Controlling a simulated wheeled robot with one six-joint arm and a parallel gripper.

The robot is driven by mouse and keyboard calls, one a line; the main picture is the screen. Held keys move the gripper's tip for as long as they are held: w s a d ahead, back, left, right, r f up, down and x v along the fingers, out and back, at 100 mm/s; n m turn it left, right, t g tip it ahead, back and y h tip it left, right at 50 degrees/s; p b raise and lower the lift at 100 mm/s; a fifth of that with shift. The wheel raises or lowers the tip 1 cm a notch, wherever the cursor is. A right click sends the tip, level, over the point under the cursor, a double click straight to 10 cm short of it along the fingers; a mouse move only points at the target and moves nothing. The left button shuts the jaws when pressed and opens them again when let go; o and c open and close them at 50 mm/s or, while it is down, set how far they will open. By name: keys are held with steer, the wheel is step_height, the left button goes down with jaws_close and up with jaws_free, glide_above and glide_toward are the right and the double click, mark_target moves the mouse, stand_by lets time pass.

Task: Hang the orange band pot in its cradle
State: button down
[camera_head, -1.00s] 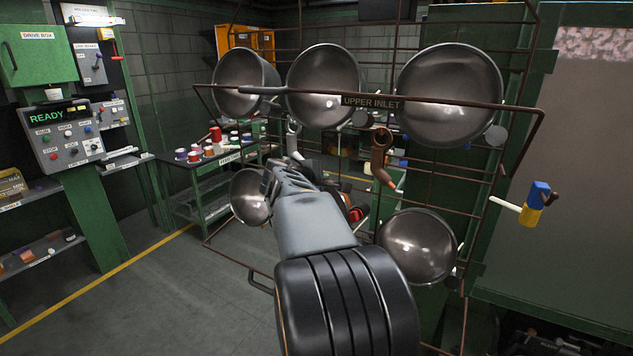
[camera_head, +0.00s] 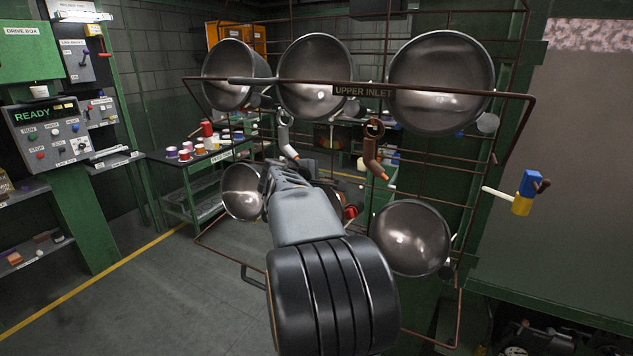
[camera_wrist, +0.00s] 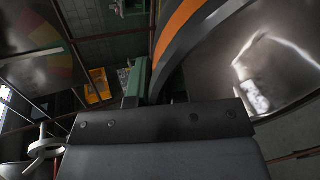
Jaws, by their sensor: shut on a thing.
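The orange band pot (camera_wrist: 245,55) fills the right of the wrist view, its orange band (camera_wrist: 180,28) running along the outer rim beside my gripper. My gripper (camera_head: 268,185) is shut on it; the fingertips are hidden. In the head view a metal pot (camera_head: 242,192) shows at the gripper's left, its open side toward the camera; I see no orange band on it there. The wire rack (camera_head: 532,125) stands behind and around the arm. I cannot tell which part is the pot's cradle.
Three large pots (camera_head: 230,75) (camera_head: 316,76) (camera_head: 441,84) hang along the rack's upper rail, by the "UPPER INLET" label (camera_head: 362,92). Another pot (camera_head: 410,238) is at lower right. A brown hook (camera_head: 374,150) and grey hook (camera_head: 286,135) hang between. Open floor (camera_head: 150,290) lies left.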

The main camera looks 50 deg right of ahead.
steer(key=shift+f, duration=0.1)
stand_by(0.3)
steer(key=c, duration=1.1)
jaws_free()
steer(key=shift+a, duration=0.1)
steer(key=shift+o, duration=0.2)
steer(key=shift+f, duration=0.1)
steer(key=f+b+v, duration=0.2)
steer(key=v, duration=0.9)
steer(key=a+f+b+v, duration=0.1)
steer(key=f+b+v, duration=0.1)
steer(key=v, duration=1)
steer(key=shift+s+a+b, duration=0.4)
steer(key=shift+a+b, duration=0.2)
steer(key=shift+b, duration=0.05)
steer(key=shift+r, duration=0.1)
